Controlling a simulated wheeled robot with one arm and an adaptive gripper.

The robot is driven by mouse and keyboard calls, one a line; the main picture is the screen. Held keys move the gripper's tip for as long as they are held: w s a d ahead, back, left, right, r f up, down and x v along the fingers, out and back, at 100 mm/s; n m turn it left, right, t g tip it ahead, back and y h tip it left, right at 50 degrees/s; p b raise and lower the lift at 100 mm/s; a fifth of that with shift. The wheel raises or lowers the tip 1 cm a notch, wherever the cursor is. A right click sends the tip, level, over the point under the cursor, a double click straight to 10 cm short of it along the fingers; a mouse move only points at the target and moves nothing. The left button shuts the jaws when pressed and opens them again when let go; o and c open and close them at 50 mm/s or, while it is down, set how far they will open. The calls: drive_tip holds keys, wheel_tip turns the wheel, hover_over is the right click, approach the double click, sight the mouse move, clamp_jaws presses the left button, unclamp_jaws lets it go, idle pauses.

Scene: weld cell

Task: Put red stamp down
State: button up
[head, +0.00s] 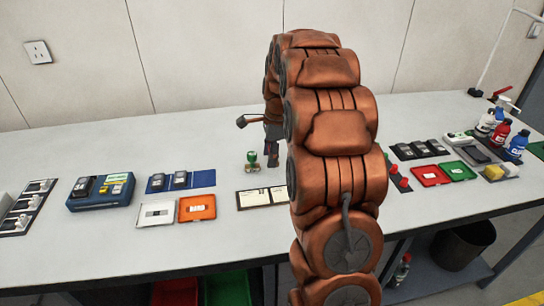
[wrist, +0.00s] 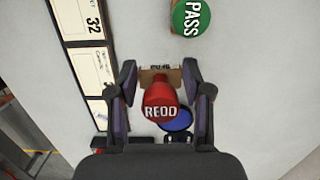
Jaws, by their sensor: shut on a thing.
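The red stamp (wrist: 160,93), its round knob marked REDO, is between the two fingers of my gripper (wrist: 160,85) in the wrist view. The fingers are shut on it from both sides. A light brown block with dark lettering (wrist: 155,70) shows just beyond the knob. I cannot tell whether the stamp touches the table. In the head view my gripper (head: 271,155) is low over the table, and the red stamp cannot be made out there. The green PASS stamp (wrist: 191,17) stands apart from my gripper; it also shows in the head view (head: 252,161).
A black-framed strip of white cards (wrist: 91,62) lies left of my gripper. A round blue thing (wrist: 179,120) is partly hidden beside the red knob. An orange tray (head: 197,207), a blue case (head: 99,192) and a red tray (head: 430,175) stand on the grey table (head: 75,240).

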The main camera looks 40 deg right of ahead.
drive_tip(key=shift+w+d+f, duration=0.15)
drive_tip(key=shift+w+d, duration=0.8)
drive_tip(key=shift+d, duration=0.05)
drive_tip(key=shift+f+p, duration=0.75)
drive_tip(key=shift+f, duration=0.95)
drive_tip(key=shift+f, duration=0.15)
drive_tip(key=o, duration=0.9)
drive_tip(key=r, duration=0.4)
drive_tip(key=d+r+b, duration=0.1)
drive_tip(key=r, duration=0.3)
drive_tip(key=r+b, duration=0.1)
drive_tip(key=r, duration=0.3)
drive_tip(key=shift+s+d+r, duration=0.1)
drive_tip(key=shift+s+d, duration=0.1)
drive_tip(key=shift+s, duration=0.15)
